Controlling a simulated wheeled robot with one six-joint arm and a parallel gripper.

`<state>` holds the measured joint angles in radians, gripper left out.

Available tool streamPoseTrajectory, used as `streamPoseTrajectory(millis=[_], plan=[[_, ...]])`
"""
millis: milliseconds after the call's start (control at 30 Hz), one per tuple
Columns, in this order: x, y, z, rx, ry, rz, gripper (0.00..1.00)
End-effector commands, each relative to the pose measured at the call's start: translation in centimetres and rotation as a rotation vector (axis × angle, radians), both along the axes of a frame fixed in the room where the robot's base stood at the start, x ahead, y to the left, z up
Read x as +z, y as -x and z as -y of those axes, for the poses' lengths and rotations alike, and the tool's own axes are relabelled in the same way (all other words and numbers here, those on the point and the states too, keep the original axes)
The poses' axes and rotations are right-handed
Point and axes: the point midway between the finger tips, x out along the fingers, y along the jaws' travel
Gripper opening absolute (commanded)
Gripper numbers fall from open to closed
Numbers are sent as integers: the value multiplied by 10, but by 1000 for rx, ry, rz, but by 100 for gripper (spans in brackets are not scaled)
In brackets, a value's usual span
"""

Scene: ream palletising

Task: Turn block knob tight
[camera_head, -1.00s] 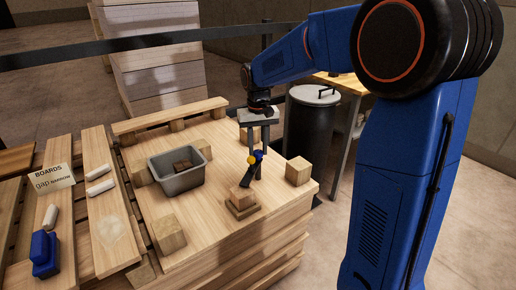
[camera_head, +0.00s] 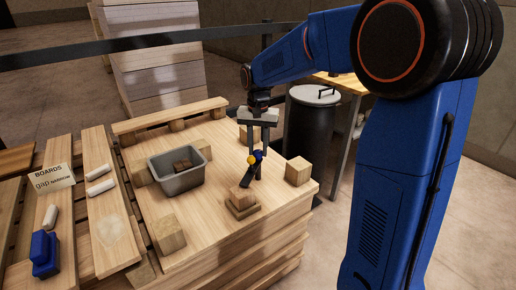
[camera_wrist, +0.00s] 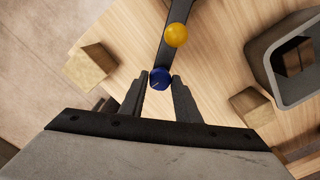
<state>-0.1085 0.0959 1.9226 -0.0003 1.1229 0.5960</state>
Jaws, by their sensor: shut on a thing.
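A yellow ball (camera_wrist: 176,35) sits on the same bar close by. In the head view the knob (camera_head: 258,155) shows small between the fingertips of my gripper (camera_head: 258,151), with the yellow ball (camera_head: 251,161) at its left. The dark bar (camera_head: 246,180) slants down to a wooden block (camera_head: 241,198) on the pallet top. The fingers partly hide the knob there.
A grey bin (camera_head: 180,183) with brown pieces stands left on the pallet (camera_head: 205,222). Several wooden blocks, one at right (camera_head: 298,171), stand around. A dark drum (camera_head: 310,125) is behind. A board with white rolls and a blue item (camera_head: 44,255) lies at far left.

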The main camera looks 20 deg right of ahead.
Motion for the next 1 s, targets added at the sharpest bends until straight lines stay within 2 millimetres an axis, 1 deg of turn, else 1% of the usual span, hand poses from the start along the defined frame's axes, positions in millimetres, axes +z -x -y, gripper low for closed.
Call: streamPoseTrajectory(millis=[200,233,267,300,567,700,767,833,1000], plan=[[1,0,0,0,0,1,7],[1,0,0,0,0,1,32],[1,0,0,0,0,1,39],[1,0,0,0,0,1,48],[0,0,0,1,0,0,48],[5,0,0,1,0,1,48],[11,0,0,1,0,1,48],[21,-1,0,1,-1,3,48],[53,-1,0,1,-1,4,48]])
